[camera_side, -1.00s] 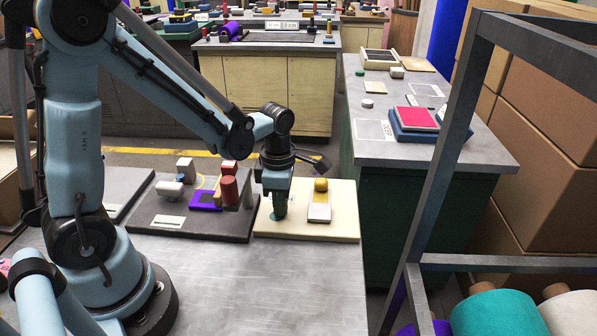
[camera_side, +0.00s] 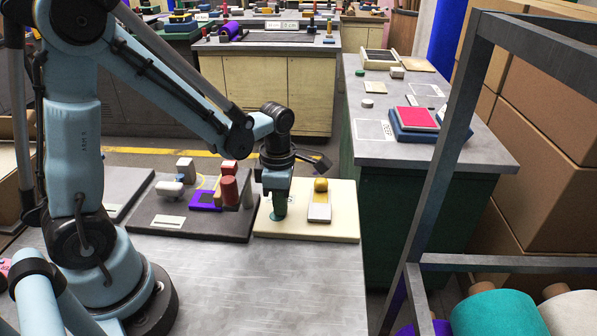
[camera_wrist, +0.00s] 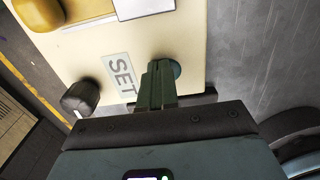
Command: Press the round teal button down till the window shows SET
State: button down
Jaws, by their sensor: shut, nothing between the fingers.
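The round teal button (camera_wrist: 175,67) is on a cream board, mostly hidden under my fingers in the wrist view. Its teal edge also shows in the side view (camera_side: 276,219). My gripper (camera_side: 280,214) is shut and empty, pointing down with its fingertips at the button. They appear to touch it. The fingers also show in the wrist view (camera_wrist: 160,72). Beside them, a pale panel (camera_wrist: 119,77) reads SET in dark letters. I take it to be the window. How far the button is sunk is hidden by the fingers.
The grey table (camera_side: 250,285) in front is clear.

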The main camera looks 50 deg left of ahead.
notch_tip(320, 180, up, 14)
dwell(0.7)
jog(key=m+t, duration=0.7)
jog(key=m, duration=2)
send_over(269, 228)
notch_tip(269, 228, down, 2)
jog(key=shift+f, duration=0.1)
